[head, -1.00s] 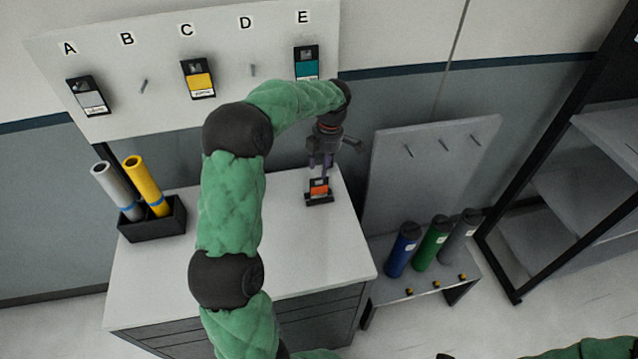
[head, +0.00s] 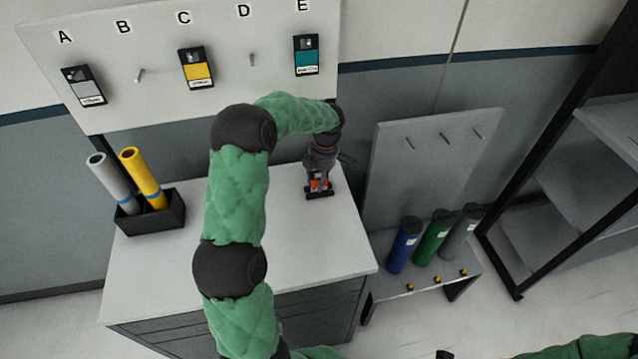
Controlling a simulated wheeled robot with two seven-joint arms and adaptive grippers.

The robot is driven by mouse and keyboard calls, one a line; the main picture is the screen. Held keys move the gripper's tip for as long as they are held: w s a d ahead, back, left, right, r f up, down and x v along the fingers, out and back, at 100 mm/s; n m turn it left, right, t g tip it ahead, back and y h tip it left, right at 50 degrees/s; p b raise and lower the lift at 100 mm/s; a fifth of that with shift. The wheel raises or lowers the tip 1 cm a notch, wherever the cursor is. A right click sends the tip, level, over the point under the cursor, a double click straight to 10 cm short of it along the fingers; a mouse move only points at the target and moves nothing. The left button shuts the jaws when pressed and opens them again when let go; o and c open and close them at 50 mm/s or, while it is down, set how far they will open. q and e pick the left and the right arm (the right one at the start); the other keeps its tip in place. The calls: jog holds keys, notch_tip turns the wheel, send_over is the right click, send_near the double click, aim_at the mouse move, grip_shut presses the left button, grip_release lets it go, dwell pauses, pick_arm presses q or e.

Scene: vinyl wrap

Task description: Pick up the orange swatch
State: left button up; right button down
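The orange swatch (head: 316,184) stands in a small black holder (head: 320,195) near the back right of the white cabinet top. My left gripper (head: 319,180) points down over the swatch, with its fingers at the swatch's upper part. The fingers cover much of the swatch, and I cannot tell whether they are closed on it.
A pegboard above holds grey (head: 84,87), yellow (head: 197,69) and teal (head: 306,56) swatches at A, C and E; pegs B and D are bare. A black box (head: 152,213) with two rolls stands on the cabinet's left. Blue, green and grey rolls stand right of the cabinet.

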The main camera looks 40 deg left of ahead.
pick_arm(q)
grip_shut()
jog(key=shift+r, duration=0.15)
jog(key=shift+r, duration=0.55)
notch_tip(320, 180, up, 2)
jog(key=shift+r+p, duration=0.2)
jog(key=shift+p, duration=0.3)
jog(key=s+d+r, duration=0.3)
jog(key=s+r, duration=0.1)
jog(key=s, duration=0.2)
jog(key=s+d+r+p, duration=0.1)
jog(key=s+d+r, duration=0.2)
jog(key=s+r, duration=0.2)
jog(key=shift+s+d+r, duration=0.15)
jog(key=shift+s+d, duration=0.1)
jog(key=shift+s, duration=0.45)
